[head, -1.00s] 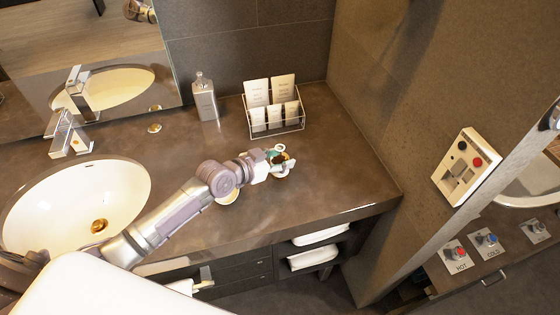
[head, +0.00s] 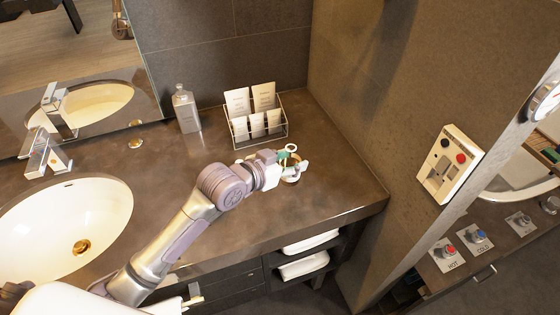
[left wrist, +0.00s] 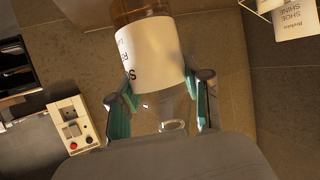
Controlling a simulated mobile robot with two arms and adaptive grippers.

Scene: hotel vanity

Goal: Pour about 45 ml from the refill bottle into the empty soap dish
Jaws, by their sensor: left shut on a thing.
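My left gripper (head: 288,165) is over the right part of the counter and shut on the refill bottle, which is small and partly hidden by the fingers in the head view. In the left wrist view, the refill bottle (left wrist: 150,50) has a white label with dark letters, an amber end at the top and a clear part between the two teal-padded fingers (left wrist: 165,105). Its exact tilt is hard to tell, and I see no stream. A pale rim shows just behind the gripper in the head view; I cannot tell whether it is the soap dish. My right gripper is out of view.
A wire rack (head: 258,130) with printed cards and a grey pump bottle (head: 186,108) stand at the back. The sink (head: 65,225) is left. A wall panel (head: 447,165) is right. The counter is bare right of my gripper.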

